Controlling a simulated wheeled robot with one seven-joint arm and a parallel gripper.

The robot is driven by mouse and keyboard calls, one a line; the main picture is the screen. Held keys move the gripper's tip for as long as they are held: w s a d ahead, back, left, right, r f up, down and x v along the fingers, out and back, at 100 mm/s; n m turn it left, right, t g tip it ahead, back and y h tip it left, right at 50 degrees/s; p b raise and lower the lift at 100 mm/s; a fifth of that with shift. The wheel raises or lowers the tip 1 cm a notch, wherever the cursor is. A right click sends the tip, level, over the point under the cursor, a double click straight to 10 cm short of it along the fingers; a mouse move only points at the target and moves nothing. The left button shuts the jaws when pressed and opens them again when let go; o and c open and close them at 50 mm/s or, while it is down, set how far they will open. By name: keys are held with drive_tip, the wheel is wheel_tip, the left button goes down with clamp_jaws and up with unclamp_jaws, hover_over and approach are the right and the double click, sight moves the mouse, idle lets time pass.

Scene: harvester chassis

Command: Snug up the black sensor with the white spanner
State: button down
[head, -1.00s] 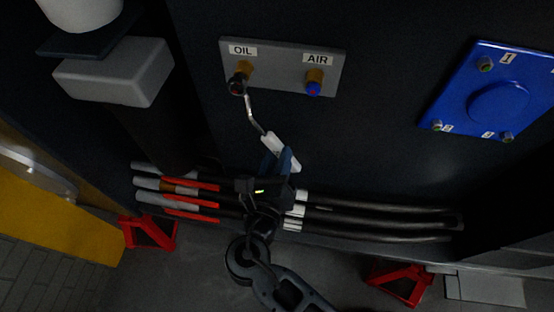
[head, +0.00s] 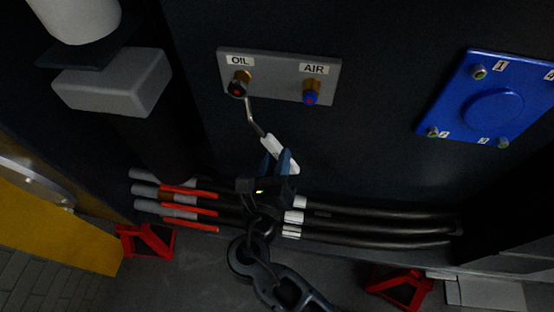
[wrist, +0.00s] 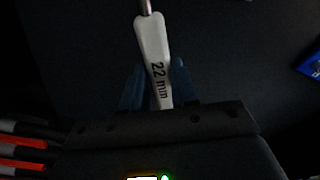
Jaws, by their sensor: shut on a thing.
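The black sensor (head: 237,88) sits on a brass fitting under the OIL label on a grey plate (head: 278,78). The white spanner (head: 274,147) has a white handle and a thin metal shank that runs up to the black sensor. Its head is at or against the sensor; I cannot tell whether it is seated around it. In the wrist view the handle (wrist: 153,50) reads "22 mm". My gripper (head: 277,163) is shut on the lower end of the handle, below the plate. The spanner's head is out of the wrist view.
A blue-capped sensor (head: 311,96) sits under the AIR label on the same plate. A blue panel (head: 490,100) with numbered bolts is at the right. Several hoses (head: 370,225) run below my gripper. Red stands (head: 398,290) are on the floor.

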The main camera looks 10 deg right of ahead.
drive_tip(key=shift+w+a+f+m+b, duration=0.3)
drive_tip(key=shift+a+m+b, duration=0.15)
drive_tip(key=shift+a, duration=0.15)
drive_tip(key=shift+w+a+f+m+b, duration=0.15)
drive_tip(key=shift+a+f+m+b, duration=0.1)
drive_tip(key=shift+a+m+b, duration=0.25)
drive_tip(key=shift+a, duration=0.1)
drive_tip(key=shift+w+a+f+m+y+b, duration=0.15)
drive_tip(key=shift+w+a+f+m+b, duration=0.1)
drive_tip(key=shift+a+m+b, duration=0.35)
drive_tip(key=shift+w+a+f+m+y+b, duration=0.15)
drive_tip(key=shift+w+a+m+b, duration=0.15)
drive_tip(key=shift+a, duration=0.35)
drive_tip(key=shift+s, duration=0.1)
drive_tip(key=shift+w+a+m+b, duration=0.25)
drive_tip(key=shift+a+m+b, duration=0.25)
drive_tip(key=shift+a, duration=0.2)
drive_tip(key=shift+w+a+m+b, duration=0.25)
drive_tip(key=shift+a+m+b, duration=0.15)
drive_tip(key=shift+a, duration=0.25)
